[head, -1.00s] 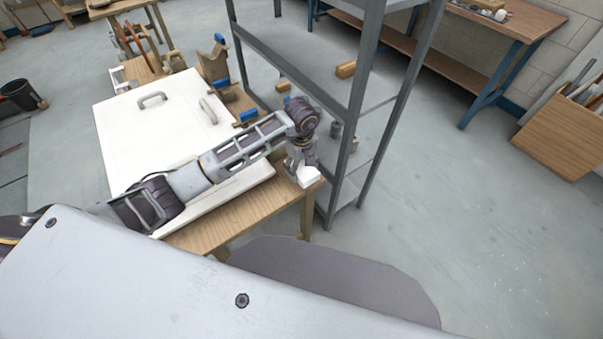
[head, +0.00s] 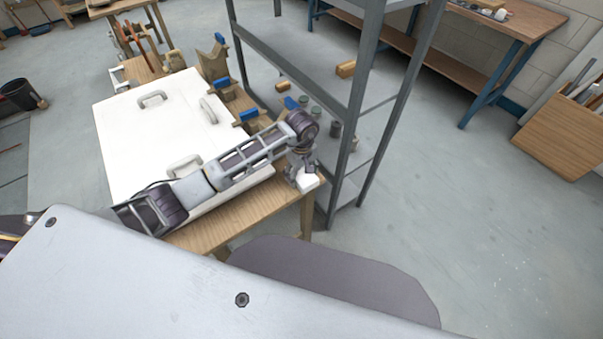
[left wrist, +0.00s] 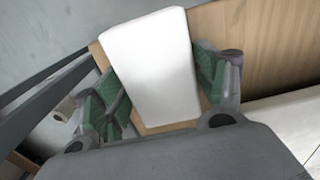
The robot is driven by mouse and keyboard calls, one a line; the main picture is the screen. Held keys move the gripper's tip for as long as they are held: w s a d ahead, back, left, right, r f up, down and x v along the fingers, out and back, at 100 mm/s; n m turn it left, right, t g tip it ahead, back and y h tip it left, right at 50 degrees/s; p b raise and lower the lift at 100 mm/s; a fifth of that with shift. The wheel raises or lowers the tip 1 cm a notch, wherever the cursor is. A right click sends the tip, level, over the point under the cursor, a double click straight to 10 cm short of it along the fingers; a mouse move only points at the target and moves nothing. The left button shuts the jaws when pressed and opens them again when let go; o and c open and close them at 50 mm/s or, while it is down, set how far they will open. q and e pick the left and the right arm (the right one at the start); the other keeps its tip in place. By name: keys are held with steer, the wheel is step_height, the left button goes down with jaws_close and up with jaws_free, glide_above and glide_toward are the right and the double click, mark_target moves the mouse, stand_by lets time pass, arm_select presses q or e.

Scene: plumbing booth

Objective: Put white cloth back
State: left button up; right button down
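The white cloth (head: 308,182) is a small flat-sided block at the near right corner of the wooden table (head: 225,222). My left gripper (head: 302,172) is over that corner, pointing down at the cloth. In the left wrist view the cloth (left wrist: 155,60) lies between the green-padded fingers of my left gripper (left wrist: 163,88), which appear to press on both its sides. Wood shows just under the cloth; I cannot tell whether the cloth rests on it. My right gripper is not in view.
A large white panel (head: 140,125) with handles covers most of the table. A grey metal shelf rack (head: 356,100) stands close to the right of my left gripper. Blue-and-wood clamps (head: 249,116) line the panel's far right edge. Open floor (head: 470,230) lies to the right.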

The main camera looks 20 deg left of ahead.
mark_target(302, 172)
arm_select(q)
steer(key=shift+o, duration=0.6)
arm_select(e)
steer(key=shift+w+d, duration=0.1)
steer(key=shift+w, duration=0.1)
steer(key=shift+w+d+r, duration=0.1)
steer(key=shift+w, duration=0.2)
arm_select(q)
steer(key=shift+r, duration=0.15)
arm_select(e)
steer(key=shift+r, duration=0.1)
arm_select(q)
step_height(302, 172, up, 12)
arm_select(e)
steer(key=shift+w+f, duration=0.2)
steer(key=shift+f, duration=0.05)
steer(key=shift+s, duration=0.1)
